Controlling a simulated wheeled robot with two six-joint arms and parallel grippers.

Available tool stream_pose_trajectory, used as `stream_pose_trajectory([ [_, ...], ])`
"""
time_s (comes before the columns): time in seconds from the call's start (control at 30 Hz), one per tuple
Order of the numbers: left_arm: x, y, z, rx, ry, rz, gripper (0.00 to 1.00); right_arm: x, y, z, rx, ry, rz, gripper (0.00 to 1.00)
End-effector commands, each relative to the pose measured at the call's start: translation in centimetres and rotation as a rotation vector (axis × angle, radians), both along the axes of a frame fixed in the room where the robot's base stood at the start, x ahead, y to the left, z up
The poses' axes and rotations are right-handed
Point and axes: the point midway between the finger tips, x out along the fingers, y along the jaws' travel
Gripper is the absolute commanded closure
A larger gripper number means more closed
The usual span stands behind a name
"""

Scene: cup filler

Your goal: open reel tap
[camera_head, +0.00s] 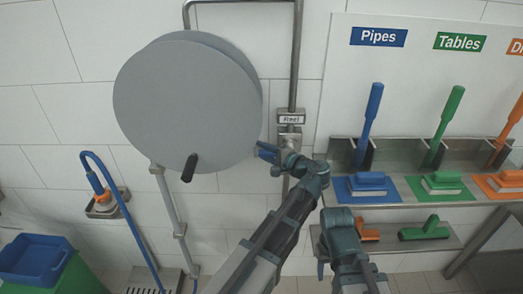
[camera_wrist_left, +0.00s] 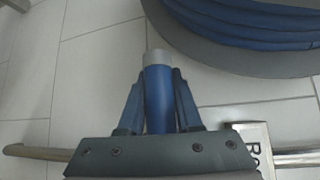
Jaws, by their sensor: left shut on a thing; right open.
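The reel tap's blue lever (camera_wrist_left: 157,98) with a grey end lies between the two fingers of my left gripper (camera_wrist_left: 158,105) in the left wrist view. The fingers are shut on it from both sides. In the head view my left gripper (camera_head: 268,153) is at the tap on the wall pipe, just below the "Reel" sign (camera_head: 291,119) and right of the reel. The tap body is mostly hidden by the gripper. My right gripper (camera_head: 341,222) is lower right, away from the tap; it is open and no object shows in it.
The big grey hose reel (camera_head: 180,100) with a black handle (camera_head: 189,168) is close left of the tap. A steel rack (camera_head: 400,190) with coloured brushes is at right.

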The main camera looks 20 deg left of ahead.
Motion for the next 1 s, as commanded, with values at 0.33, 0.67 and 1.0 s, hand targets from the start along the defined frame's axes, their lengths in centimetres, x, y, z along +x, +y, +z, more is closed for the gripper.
stream_pose_trajectory([
  [0.33, 0.0, -0.1, -0.6, -0.070, -0.020, -0.001, 1.00, 0.0, 0.0, 0.6, 0.000, 0.000, 0.000, 0.50],
  [0.67, 0.1, -0.7, -2.9, -0.330, -0.094, -0.001, 1.00, 0.0, 0.0, 2.2, 0.000, 0.000, 0.000, 0.50],
  [1.0, 0.5, -2.2, -5.6, -0.643, -0.185, 0.000, 1.00, 0.0, 0.0, 3.4, 0.000, 0.000, 0.000, 0.50],
])
